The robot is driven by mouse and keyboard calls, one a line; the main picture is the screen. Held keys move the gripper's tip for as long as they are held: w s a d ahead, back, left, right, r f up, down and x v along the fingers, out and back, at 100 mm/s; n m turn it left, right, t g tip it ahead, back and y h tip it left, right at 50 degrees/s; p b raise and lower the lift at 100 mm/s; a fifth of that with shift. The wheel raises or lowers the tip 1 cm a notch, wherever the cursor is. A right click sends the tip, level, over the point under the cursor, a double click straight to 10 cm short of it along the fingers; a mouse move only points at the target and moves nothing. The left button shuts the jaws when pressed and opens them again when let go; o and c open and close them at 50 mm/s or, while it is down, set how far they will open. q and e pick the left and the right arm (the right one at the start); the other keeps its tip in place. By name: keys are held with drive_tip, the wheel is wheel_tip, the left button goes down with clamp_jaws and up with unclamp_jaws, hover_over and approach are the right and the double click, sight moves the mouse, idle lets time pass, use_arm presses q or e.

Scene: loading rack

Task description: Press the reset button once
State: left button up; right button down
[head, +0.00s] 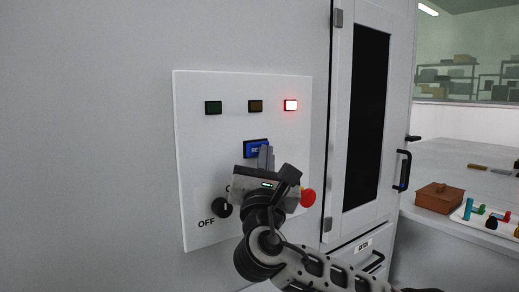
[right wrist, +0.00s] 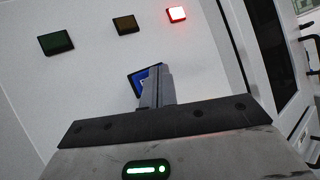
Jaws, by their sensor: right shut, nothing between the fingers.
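The blue reset button (head: 252,147) sits in a dark frame on the white control panel (head: 190,130), below the indicator lamps. My right gripper (head: 265,150) is shut and empty, and its fingers cover the right part of the button in the head view. In the right wrist view the shut fingertips (right wrist: 160,72) overlap the button (right wrist: 141,78), leaving its left side visible. I cannot tell whether the fingertips touch it. My left gripper is not in view.
The right lamp (head: 291,105) glows red; the green lamp (head: 213,107) and amber lamp (head: 255,106) are dim. A dark rotary knob (head: 222,207) and red mushroom button (head: 308,197) sit lower on the panel. A cabinet door (head: 341,150) is at right, beyond it a table with a brown box (head: 439,198).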

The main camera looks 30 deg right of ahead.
drive_tip(key=shift+w, duration=0.15)
idle(0.4)
drive_tip(key=shift+w, duration=0.25)
idle(0.4)
drive_tip(key=shift+s, duration=0.8)
drive_tip(key=shift+s, duration=0.1)
drive_tip(key=s, duration=0.3)
drive_tip(key=s+p, duration=0.1)
drive_tip(key=shift+s+d, duration=0.25)
drive_tip(key=shift+s, duration=0.15)
idle(0.5)
